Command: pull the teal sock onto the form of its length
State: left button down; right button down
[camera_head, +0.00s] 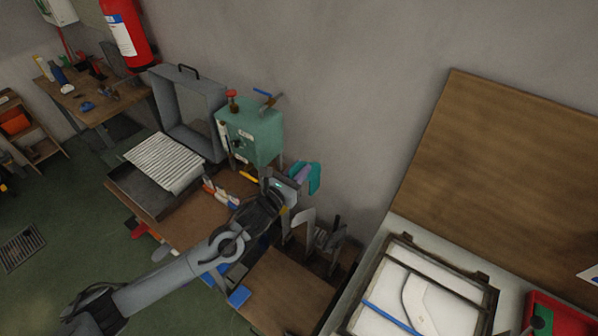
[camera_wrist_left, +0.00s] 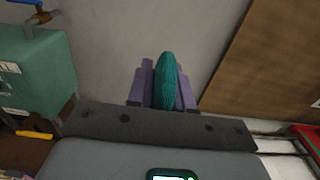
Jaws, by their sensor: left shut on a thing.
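The teal sock (camera_head: 315,178) hangs from my left gripper (camera_head: 300,176), in front of the grey wall. In the left wrist view the teal sock (camera_wrist_left: 168,82) stands between the purple fingers of the left gripper (camera_wrist_left: 163,92), which are shut on it. Its far end is hidden in that view. Upright grey plates (camera_head: 299,226), which may be the forms, stand on the bench below and beside the gripper, apart from the sock. Their lengths cannot be told. My right gripper is not in view.
A green machine (camera_head: 252,133) with a red knob and blue lever stands left of the gripper. A dark frame (camera_head: 491,303) with white, sock-like shapes lies at right, near a red bin (camera_head: 569,318). A brown board (camera_head: 500,160) leans behind. Space around the sock is clear.

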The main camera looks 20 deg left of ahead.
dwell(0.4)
pick_arm(q)
jog(key=shift+f+b, duration=2.25)
jog(key=shift+f, duration=0.65)
